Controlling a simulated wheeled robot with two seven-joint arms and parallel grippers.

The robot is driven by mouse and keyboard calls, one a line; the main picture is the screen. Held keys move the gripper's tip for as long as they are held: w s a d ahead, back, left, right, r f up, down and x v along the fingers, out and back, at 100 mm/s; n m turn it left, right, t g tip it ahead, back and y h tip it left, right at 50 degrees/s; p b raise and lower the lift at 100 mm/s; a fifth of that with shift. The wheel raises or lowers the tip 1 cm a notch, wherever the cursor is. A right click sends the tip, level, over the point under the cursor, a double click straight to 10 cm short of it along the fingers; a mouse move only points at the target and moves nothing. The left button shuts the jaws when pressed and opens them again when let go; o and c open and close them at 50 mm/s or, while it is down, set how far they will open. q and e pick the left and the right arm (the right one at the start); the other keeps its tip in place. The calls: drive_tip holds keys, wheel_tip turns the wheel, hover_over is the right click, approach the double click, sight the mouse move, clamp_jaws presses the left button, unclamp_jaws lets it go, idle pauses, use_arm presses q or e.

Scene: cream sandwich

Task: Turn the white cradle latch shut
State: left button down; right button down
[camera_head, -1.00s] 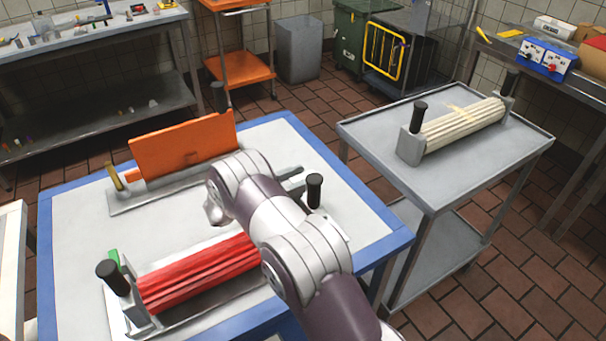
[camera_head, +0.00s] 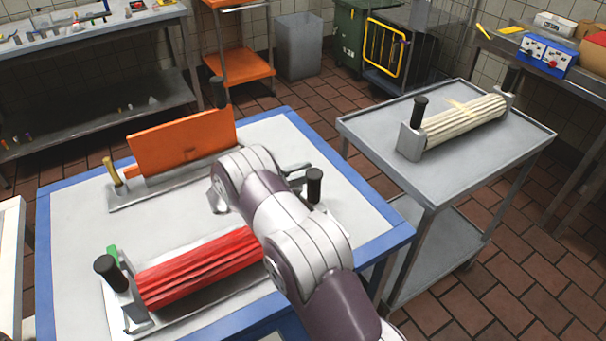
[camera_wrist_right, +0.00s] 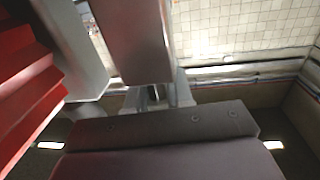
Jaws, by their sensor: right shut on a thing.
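The red ribbed roller (camera_head: 200,268) lies in a pale grey cradle (camera_head: 130,312) at the front of the blue-edged table. A black knob (camera_head: 110,270) stands at its left end. Another black knob (camera_head: 314,185) shows beyond my right arm, which hides the cradle's right end. In the right wrist view, the red roller (camera_wrist_right: 25,90) is at left, beside a grey end post (camera_wrist_right: 80,60). My right gripper (camera_wrist_right: 157,98) is shut at a pale grey block (camera_wrist_right: 135,40), which seems to be the latch; the contact is blurred. My left gripper is out of view.
An orange plate (camera_head: 182,142) stands upright in a holder (camera_head: 150,198) behind the roller. A grey cart (camera_head: 385,150) at the right carries a cream ribbed roller (camera_head: 465,122). Bare tabletop (camera_head: 85,225) lies at the left.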

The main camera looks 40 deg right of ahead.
drive_tip(key=m+g+b, duration=0.1)
drive_tip(key=m+g+y+b, duration=0.1)
drive_tip(key=g, duration=0.1)
drive_tip(key=m+g+b, duration=0.1)
drive_tip(key=g, duration=0.1)
drive_tip(key=shift+s+a+f+y+b, duration=0.1)
drive_tip(key=shift+s+f+y+b, duration=0.2)
drive_tip(key=shift+y+b, duration=0.1)
drive_tip(key=shift+s+a+r+m+g+y+b, duration=0.15)
drive_tip(key=shift+m+g+y+b, duration=0.2)
drive_tip(key=shift+m+g, duration=0.2)
drive_tip(key=shift+d+r+m+g+y+b, duration=0.1)
drive_tip(key=shift+m+g+y+b, duration=0.15)
drive_tip(key=shift+m+g+b, duration=0.25)
drive_tip(key=shift+r, duration=0.1)
drive_tip(key=c, duration=1)
unclamp_jaws()
